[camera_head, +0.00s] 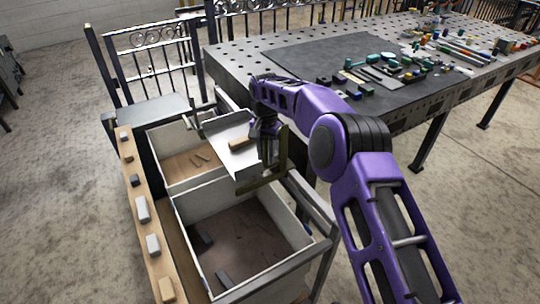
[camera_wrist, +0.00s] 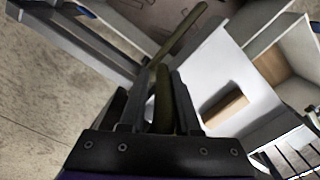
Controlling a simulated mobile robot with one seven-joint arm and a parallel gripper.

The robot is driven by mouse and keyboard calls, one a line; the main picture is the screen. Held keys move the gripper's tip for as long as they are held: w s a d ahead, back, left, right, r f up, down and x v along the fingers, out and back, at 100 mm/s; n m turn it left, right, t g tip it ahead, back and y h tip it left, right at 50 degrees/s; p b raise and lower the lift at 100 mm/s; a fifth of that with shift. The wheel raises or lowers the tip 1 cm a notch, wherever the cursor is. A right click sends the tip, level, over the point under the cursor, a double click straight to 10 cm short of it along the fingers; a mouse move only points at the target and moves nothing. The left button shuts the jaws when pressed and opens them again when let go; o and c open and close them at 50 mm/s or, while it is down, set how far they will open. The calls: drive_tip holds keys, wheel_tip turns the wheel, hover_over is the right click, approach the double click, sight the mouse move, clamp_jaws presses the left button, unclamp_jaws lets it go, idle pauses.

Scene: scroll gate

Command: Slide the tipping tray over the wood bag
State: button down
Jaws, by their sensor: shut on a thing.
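The tipping tray (camera_head: 222,130) is a pale, shallow tray with a tan wood block (camera_head: 241,144) lying on it. It sits above the inner wall between two white bins, overlapping the right part of the rear one. My gripper (camera_head: 270,152) is shut on the tray's olive bar handle, which also shows between the fingers in the wrist view (camera_wrist: 163,100). The wood bag seems to be the rear bin (camera_head: 165,135), with a tan bottom and small wood strips. The front bin (camera_head: 188,213) has a dark bottom with dark pieces. The tray hides part of the rear bin.
A wood ledge (camera_head: 138,190) with several small blocks runs along the bins' left side. A metal rail (camera_head: 312,207) runs along the right. A perforated workbench (camera_head: 235,62) with tools stands behind right. A scrolled metal gate (camera_head: 150,65) stands behind left.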

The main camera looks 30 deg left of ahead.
drive_tip(key=shift+s+a, duration=0.1)
drive_tip(key=shift+a, duration=0.3)
drive_tip(key=c, duration=0.8)
unclamp_jaws()
drive_tip(key=shift+c, duration=0.2)
drive_tip(key=shift+o, duration=0.4)
wheel_tip(320, 180, up, 12)
drive_tip(key=shift+p, duration=0.65)
